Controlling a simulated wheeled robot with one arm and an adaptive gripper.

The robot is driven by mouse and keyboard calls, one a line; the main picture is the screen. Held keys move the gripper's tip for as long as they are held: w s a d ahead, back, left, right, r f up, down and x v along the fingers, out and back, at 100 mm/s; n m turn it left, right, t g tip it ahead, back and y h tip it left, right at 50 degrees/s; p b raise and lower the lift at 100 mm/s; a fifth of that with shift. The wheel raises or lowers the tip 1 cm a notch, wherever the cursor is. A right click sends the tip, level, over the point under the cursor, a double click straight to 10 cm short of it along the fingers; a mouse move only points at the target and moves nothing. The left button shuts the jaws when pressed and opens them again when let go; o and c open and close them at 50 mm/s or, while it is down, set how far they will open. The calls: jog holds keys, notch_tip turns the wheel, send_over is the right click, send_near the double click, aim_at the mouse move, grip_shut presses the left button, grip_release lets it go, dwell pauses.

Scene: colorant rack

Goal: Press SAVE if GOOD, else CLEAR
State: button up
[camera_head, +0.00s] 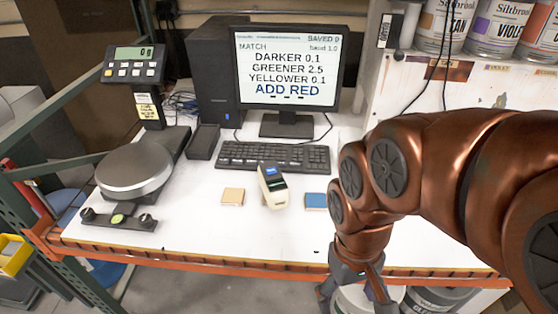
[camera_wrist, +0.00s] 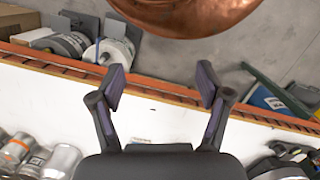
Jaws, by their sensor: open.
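The monitor (camera_head: 289,68) is lit in the head view. It reads MATCH, DARKER 0.1, GREENER 2.5, YELLOWER 0.1 and, in blue, ADD RED, with SAVED 0 at the top right. No word GOOD shows. The black keyboard (camera_head: 273,157) lies in front of it; I cannot read its keys, and no SAVE or CLEAR label is legible. My gripper (camera_head: 352,293) is at the table's front edge, right of and nearer than the keyboard, well apart from it. In the wrist view my gripper (camera_wrist: 160,84) is open and empty, with white tabletop between its fingers.
A handheld device (camera_head: 272,187) with a small screen stands between a tan sample (camera_head: 233,196) and a blue sample (camera_head: 315,201). A scale (camera_head: 134,171) is at left, its display reading 0 g. Colorant cans (camera_head: 497,25) stand at upper right. The front middle table is clear.

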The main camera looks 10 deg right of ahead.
grip_shut()
dwell(0.4)
dwell(1.2)
